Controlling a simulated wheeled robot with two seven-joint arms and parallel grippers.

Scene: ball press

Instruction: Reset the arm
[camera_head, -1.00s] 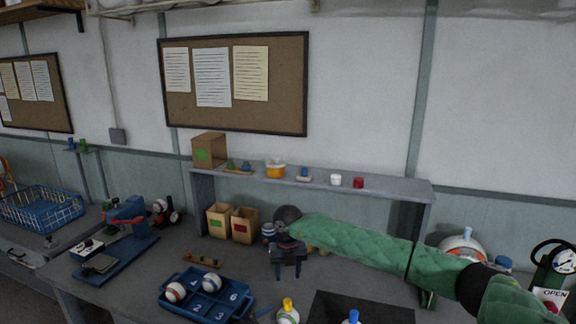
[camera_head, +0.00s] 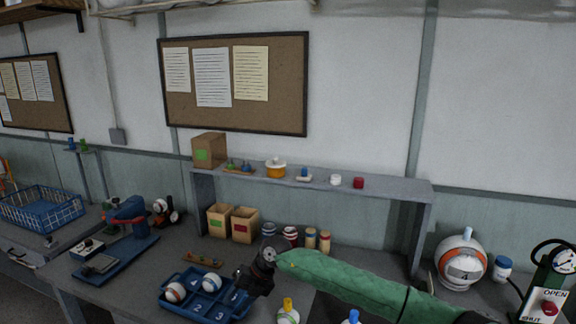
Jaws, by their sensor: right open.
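My right arm, in a green quilted sleeve, comes in from the lower right of the head view. Its dark gripper (camera_head: 243,284) is over the right edge of the blue numbered tray (camera_head: 205,311). The jaws are open and I see nothing between them. Whether they touch the tray I cannot tell. The tray holds two white balls, one with red-brown marks (camera_head: 175,292) at the left and one (camera_head: 211,282) in a back compartment. My left gripper is not in view.
Two cardboard boxes (camera_head: 218,221) and several small jars (camera_head: 290,236) stand under the grey shelf (camera_head: 390,191). A large ball marked 4 (camera_head: 462,262) and a gauge with an OPEN sign (camera_head: 547,300) stand at the right. A blue press-like device (camera_head: 125,222) is at the left.

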